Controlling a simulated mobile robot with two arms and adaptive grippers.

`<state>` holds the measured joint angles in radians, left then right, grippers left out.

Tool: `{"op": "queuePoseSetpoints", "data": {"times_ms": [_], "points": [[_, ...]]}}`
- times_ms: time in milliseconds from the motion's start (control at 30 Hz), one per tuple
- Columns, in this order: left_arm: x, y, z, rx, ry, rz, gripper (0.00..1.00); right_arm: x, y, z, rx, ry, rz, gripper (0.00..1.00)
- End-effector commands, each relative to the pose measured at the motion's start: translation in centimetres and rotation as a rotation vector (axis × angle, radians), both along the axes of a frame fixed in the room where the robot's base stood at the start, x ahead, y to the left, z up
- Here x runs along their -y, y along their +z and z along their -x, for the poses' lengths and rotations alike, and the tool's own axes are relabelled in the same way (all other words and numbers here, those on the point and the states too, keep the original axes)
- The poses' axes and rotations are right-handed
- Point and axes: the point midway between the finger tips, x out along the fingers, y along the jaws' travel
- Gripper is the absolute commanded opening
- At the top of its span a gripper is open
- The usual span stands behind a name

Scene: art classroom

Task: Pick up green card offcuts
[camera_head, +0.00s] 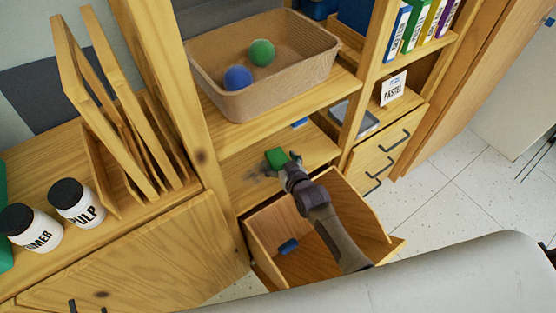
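The green card offcuts (277,157) show as a small green block on the wooden shelf below the basket. My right gripper (284,169) is right at the green piece, reaching in over the open drawer. The gripper covers part of the green piece, and its fingers are too small and dark to tell whether they are closed on it. My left gripper is not in view.
An open wooden drawer (337,262) holds a small blue item (288,246) below my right arm. A basket (290,82) with a blue ball (238,78) and a green ball (262,52) stands on the shelf above. Shelf uprights flank the gripper. White jars (78,206) stand left.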

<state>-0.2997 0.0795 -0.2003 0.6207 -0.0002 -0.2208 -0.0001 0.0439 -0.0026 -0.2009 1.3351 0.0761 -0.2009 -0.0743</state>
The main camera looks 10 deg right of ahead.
Motion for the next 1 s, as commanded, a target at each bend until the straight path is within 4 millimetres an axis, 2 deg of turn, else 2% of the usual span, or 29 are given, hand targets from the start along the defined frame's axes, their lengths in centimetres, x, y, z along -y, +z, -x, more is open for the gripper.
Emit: {"op": "queuePoseSetpoints", "data": {"times_ms": [33, 200, 300, 667, 767, 933, 1000], "points": [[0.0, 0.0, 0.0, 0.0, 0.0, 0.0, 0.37, 0.0, 0.0, 0.0, 0.0, 0.0, 0.0, 0.73], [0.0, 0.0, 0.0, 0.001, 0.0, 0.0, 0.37, 0.0, 0.0, 0.0, 0.0, 0.0, 0.0, 0.45], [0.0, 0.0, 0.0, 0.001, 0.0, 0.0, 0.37, 0.0, 0.0, 0.0, 0.0, 0.0, 0.0, 0.33], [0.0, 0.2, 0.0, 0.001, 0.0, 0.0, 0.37, 0.0, 0.6, 0.0, 0.002, 0.0, 0.0, 0.33], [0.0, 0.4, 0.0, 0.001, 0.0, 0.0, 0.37, 0.0, 1.6, 0.0, 0.003, 0.0, -0.001, 0.33], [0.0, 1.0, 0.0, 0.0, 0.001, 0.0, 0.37, 0.0, 4.7, 0.0, 0.004, -0.001, 0.0, 0.33], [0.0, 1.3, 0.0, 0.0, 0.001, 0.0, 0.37, 1.6, 5.2, 1.2, 0.0, -0.002, 0.004, 0.33]]}}
